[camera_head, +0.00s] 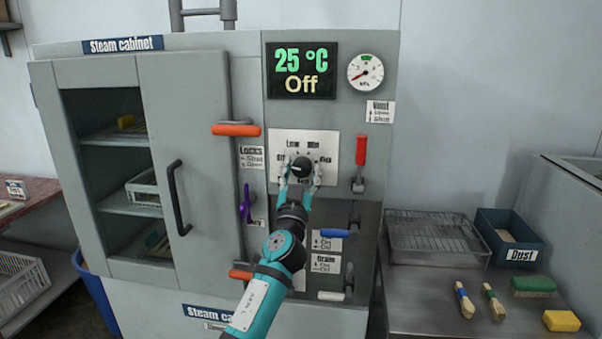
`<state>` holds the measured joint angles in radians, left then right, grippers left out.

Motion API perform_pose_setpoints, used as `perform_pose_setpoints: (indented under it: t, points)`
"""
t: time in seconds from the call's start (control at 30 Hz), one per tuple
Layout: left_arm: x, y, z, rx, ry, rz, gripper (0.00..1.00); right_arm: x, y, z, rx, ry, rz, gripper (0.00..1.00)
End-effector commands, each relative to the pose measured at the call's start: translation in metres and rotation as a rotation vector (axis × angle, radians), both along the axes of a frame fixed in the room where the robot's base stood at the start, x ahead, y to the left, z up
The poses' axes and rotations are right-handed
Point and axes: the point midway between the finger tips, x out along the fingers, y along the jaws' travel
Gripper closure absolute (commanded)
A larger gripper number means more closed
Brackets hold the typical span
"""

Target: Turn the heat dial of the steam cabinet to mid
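The heat dial (301,167) is a round black knob on a pale plate on the steam cabinet (350,120). Small labels stand around it; they seem to read Off, Low, Mid and Max, partly hidden. The display (302,70) reads 25 °C and Off. My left gripper (301,175) reaches up from below with one finger on each side of the dial. The fingers are spread, and a small gap seems to show between them and the knob. My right gripper is out of view.
A red upright lever (360,152) stands right of the dial, and a blue-handled lever (337,233) lies below right. A purple handle (245,202) and an orange handle (236,129) are on the left. A wire tray (437,240) sits on the right bench.

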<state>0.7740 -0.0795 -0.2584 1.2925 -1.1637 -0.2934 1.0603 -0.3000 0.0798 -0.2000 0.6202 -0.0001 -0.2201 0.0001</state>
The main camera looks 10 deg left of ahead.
Motion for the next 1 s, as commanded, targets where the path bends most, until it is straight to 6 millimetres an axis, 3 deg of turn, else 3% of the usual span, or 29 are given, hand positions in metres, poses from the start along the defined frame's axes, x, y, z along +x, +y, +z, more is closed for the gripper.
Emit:
perform_pose_setpoints:
  t: [0.03,0.27,0.67,1.0]
  points:
    - [0.0,0.0,0.0,0.0,0.0,0.0,0.57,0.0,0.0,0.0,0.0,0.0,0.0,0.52]
    - [0.0,0.0,0.0,0.0,0.0,0.0,0.87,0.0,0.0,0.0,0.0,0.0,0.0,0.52]
    - [0.0,0.001,0.002,0.079,0.0,0.0,0.88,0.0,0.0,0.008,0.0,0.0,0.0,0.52]
    - [0.0,0.003,0.005,0.35,0.002,-0.001,0.88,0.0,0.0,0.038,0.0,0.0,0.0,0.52]
